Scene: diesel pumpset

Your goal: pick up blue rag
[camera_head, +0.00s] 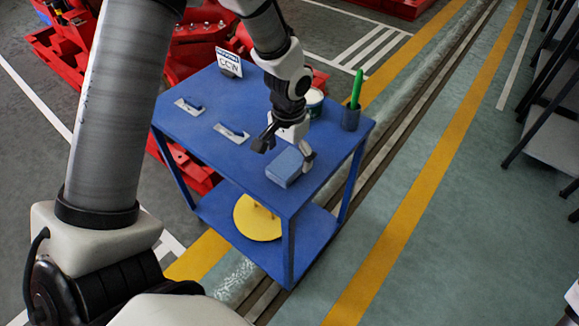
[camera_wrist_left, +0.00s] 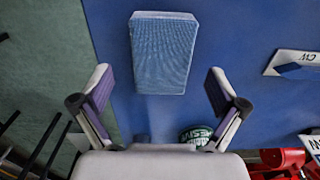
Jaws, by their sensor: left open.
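The blue rag (camera_head: 286,167) is a folded, light-blue block lying on the blue table top near its front right edge. In the left wrist view the rag (camera_wrist_left: 163,52) lies beyond the fingertips, roughly centred between them. My left gripper (camera_head: 284,146) is above the table, just behind and over the rag. It also shows in the left wrist view (camera_wrist_left: 158,85), with its two fingers spread wide and nothing between them. The gripper partly covers the rag's far side in the head view. My right gripper is not seen.
The blue table (camera_head: 215,150) also holds two small plates with blue handles (camera_head: 231,131), a CCW sign (camera_head: 229,62), a white tin (camera_head: 313,101) and a dark cup (camera_head: 350,117) with a green stick. A yellow disc (camera_head: 257,219) lies on the lower shelf. Red machinery stands behind.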

